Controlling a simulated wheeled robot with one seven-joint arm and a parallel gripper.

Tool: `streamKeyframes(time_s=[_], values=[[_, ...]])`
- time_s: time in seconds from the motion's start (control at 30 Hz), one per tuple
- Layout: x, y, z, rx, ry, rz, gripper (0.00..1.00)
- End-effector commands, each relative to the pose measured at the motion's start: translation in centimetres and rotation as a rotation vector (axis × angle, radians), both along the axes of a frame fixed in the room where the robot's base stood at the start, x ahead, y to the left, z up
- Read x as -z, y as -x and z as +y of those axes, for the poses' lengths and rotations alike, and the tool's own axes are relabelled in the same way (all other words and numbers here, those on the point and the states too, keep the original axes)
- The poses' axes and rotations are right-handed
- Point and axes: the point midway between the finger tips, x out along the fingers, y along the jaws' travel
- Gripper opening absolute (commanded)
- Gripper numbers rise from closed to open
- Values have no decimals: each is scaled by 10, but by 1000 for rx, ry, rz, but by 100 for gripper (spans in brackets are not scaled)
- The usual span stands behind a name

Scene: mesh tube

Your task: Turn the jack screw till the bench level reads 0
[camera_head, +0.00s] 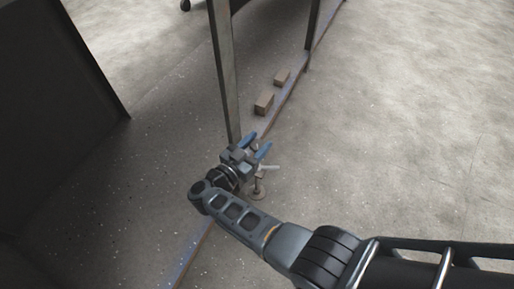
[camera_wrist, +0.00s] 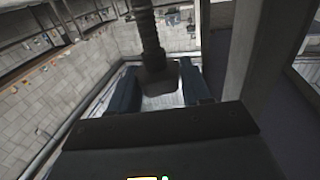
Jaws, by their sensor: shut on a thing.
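My gripper (camera_head: 259,143), with blue fingers, is low beside the foot of an upright metal leg. In the wrist view the gripper (camera_wrist: 160,92) is shut on the lower end of a dark threaded jack screw (camera_wrist: 151,38), with one finger on each side. In the head view a small jack with a round foot (camera_head: 259,191) and a pale side bar stands on the floor just below my gripper. The upper part of the screw is hidden there by my gripper. No bench level reading can be made out in either view.
The metal leg (camera_head: 223,75) rises close to my gripper. Two brown blocks (camera_head: 264,102) lie on the floor behind it, near a bluish floor line. A dark panel (camera_head: 50,95) stands at the left. The floor at the right (camera_head: 420,130) is clear.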

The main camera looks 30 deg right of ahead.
Motion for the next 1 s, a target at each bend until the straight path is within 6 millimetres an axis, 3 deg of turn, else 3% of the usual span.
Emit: streamKeyframes(time_s=[0.4, 1.0], values=[[1, 0, 0, 212, -1, 1, 18], [0, 0, -1, 249, 1, 0, 18]])
